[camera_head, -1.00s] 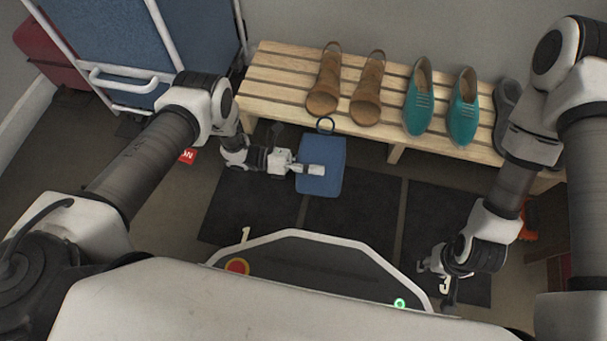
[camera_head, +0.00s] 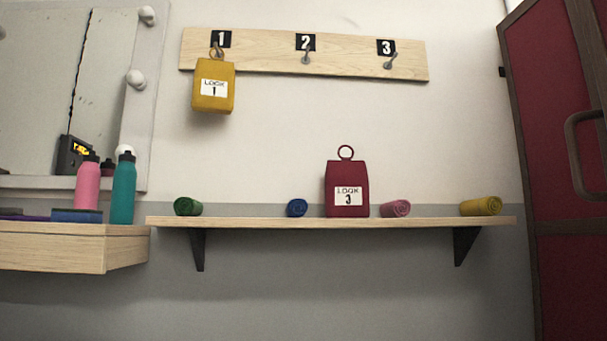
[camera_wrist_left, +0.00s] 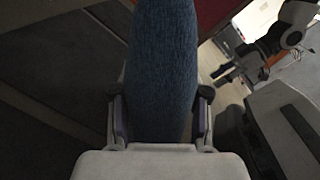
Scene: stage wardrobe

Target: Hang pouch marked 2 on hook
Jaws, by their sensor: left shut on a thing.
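A blue pouch (camera_wrist_left: 163,70) fills the middle of the left wrist view. My left gripper (camera_wrist_left: 160,118) is shut on it, with a finger on each side. Its number label is not visible. In the head view, the middle hook (camera_head: 306,58) under the number 2 sign (camera_head: 305,42) on the wooden hook board (camera_head: 265,55) is empty. A yellow pouch marked 1 (camera_head: 213,72) hangs at hook 1 on the left. The hook under sign 3 (camera_head: 389,63) is empty. Neither gripper shows in the head view.
A wall shelf (camera_head: 270,222) below the board holds a red pouch marked 3 (camera_head: 345,178) and several rolled cloths. A counter (camera_head: 60,248) with pink and teal bottles (camera_head: 122,195) is at left, a dark red cabinet (camera_head: 558,130) at right. Wall between board and shelf is mostly clear.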

